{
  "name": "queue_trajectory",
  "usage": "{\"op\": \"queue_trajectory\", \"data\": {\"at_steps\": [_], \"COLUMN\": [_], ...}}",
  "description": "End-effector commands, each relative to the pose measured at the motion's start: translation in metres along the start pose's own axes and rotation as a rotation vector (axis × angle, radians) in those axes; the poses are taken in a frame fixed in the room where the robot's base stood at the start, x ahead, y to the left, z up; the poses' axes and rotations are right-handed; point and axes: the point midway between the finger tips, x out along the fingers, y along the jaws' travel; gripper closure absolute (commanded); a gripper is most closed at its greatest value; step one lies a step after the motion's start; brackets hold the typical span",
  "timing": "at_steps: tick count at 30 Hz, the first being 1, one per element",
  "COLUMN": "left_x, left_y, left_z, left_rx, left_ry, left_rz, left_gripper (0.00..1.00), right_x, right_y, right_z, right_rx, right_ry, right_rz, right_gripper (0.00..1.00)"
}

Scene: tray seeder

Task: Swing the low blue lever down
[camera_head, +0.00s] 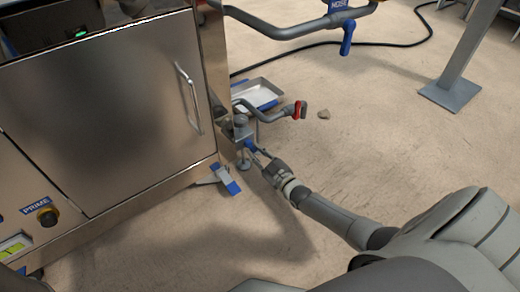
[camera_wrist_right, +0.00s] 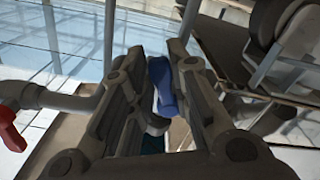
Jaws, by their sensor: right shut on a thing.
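The low blue lever (camera_head: 250,146) sits on a small grey valve at the lower right corner of the steel machine, close above the floor. My right gripper (camera_head: 261,158) reaches it from the lower right and is shut on it. In the right wrist view, the blue lever (camera_wrist_right: 164,84) shows between the two fingers (camera_wrist_right: 155,95), which hide part of it. I cannot tell the lever's exact angle. My left gripper is not in view.
A pipe with a red handle (camera_head: 299,110) runs just beyond the valve; the red handle also shows in the wrist view (camera_wrist_right: 10,130). A shallow tray (camera_head: 281,94) lies behind it. Another blue lever (camera_head: 347,40) hangs from a higher pipe. A blue-marked foot (camera_head: 231,186) stands nearby.

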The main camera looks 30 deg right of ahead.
Motion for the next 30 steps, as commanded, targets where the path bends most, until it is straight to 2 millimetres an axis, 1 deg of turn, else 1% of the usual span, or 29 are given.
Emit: {"op": "queue_trajectory", "data": {"at_steps": [6, 15, 21, 30], "left_x": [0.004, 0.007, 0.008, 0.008], "left_y": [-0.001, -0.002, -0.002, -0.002], "left_z": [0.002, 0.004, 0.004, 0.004], "left_rx": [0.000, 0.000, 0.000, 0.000], "left_ry": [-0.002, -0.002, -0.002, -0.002], "left_rz": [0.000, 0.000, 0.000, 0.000], "left_gripper": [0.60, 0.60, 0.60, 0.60], "right_x": [-0.001, -0.001, -0.001, -0.001], "right_y": [-0.011, -0.019, -0.022, -0.023], "right_z": [-0.001, -0.003, -0.004, -0.004], "right_rx": [0.186, 0.369, 0.432, 0.459], "right_ry": [-0.003, -0.002, -0.002, -0.003], "right_rz": [-0.003, -0.003, -0.002, -0.002], "right_gripper": [1.00, 1.00, 1.00, 1.00]}}
